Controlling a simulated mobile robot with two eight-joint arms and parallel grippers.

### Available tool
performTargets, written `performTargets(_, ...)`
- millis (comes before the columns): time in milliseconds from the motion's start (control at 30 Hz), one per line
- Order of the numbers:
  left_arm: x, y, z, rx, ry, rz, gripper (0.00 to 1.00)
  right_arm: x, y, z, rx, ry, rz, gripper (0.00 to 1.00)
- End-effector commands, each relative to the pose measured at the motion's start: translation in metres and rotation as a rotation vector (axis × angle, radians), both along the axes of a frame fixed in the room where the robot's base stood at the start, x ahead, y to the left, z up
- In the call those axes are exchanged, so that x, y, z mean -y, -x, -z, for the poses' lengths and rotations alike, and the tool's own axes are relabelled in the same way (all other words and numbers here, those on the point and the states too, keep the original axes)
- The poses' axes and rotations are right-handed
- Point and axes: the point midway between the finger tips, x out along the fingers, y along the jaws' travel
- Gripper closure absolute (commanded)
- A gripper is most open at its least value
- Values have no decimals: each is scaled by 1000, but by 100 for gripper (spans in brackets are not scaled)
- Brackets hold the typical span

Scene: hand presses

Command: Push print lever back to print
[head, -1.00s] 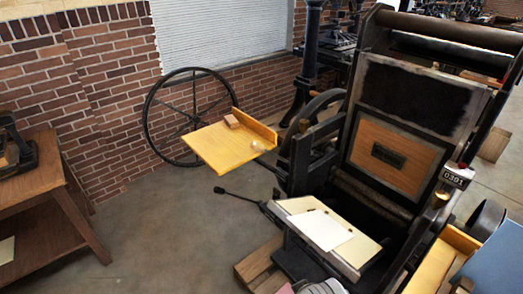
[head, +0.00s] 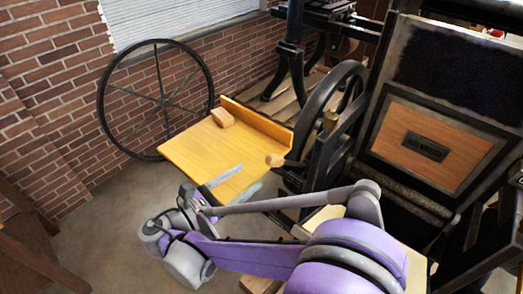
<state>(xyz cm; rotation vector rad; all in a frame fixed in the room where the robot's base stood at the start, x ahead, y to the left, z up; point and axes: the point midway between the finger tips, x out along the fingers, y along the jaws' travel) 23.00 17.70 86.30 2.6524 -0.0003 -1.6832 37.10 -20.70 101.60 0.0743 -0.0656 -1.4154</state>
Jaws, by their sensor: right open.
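The hand press stands at right, with a dark upright frame and a wooden panel (head: 424,141) bearing a dark plate. A round wooden knob (head: 275,160) sits at the press's left side, by the yellow board's right edge. I cannot tell for sure whether it belongs to the print lever. The black-handled lever seen low at the press's left earlier is now mostly hidden behind my right arm. My right gripper (head: 250,177) is open and empty, its two grey fingers pointing up and right, in front of the yellow board and left of and below the knob. My left gripper is out of view.
A wooden table (head: 35,255) is at lower left. The floor between table and press is clear.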

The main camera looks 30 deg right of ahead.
Motion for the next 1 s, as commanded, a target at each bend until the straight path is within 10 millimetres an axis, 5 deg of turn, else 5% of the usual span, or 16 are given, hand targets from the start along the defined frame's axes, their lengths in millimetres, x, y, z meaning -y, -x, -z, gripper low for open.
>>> performTargets(533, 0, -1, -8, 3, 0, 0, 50, 89, -13, -1, 0, 0, 5, 27)
performTargets(1000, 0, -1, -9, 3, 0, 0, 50, 105, -16, 0, 1, -1, 0, 27)
